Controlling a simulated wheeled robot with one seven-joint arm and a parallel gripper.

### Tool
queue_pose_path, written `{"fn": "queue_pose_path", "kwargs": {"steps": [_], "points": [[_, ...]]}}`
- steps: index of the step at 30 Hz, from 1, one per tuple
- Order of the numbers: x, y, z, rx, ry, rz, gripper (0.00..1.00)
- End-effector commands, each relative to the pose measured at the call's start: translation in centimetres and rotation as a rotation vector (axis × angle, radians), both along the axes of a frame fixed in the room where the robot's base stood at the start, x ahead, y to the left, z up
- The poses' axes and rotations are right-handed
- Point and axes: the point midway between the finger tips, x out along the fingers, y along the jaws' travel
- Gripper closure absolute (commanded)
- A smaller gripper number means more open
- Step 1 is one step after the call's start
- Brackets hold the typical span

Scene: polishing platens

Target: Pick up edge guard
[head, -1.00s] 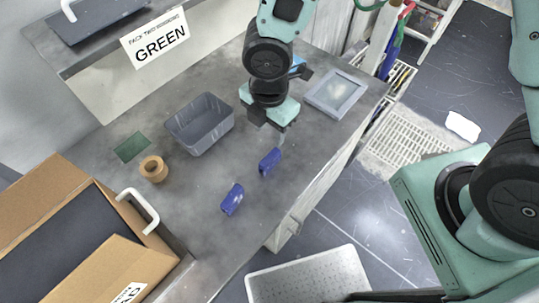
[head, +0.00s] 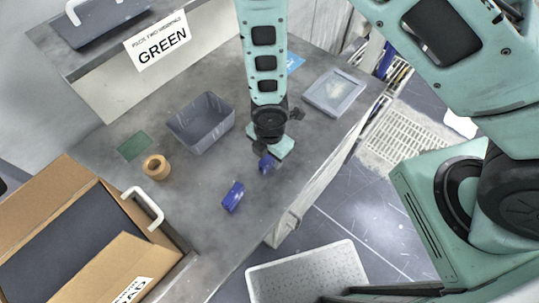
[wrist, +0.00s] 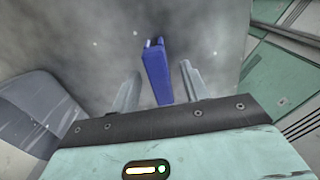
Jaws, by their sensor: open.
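My gripper (wrist: 157,88) is open and points down at the worktop. In the head view my gripper (head: 265,157) is low over the worktop; its fingertips are hard to make out.
A grey bin (head: 202,123) stands left of my gripper, with a tape roll (head: 157,167) and a green pad (head: 133,147) beyond it. A grey framed panel (head: 334,92) lies at the right. An open cardboard box (head: 60,215) stands at front left.

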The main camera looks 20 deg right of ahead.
Motion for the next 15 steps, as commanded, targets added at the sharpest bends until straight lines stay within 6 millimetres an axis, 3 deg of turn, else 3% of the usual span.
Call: {"fn": "queue_pose_path", "kwargs": {"steps": [10,11,15], "points": [[0.03,0.02,-0.64,0.001,-0.002,0.0,0.55],[0.03,0.02,-0.64,0.001,-0.002,0.0,0.6],[0.02,0.02,-0.63,0.001,-0.001,0.0,0.99]]}}
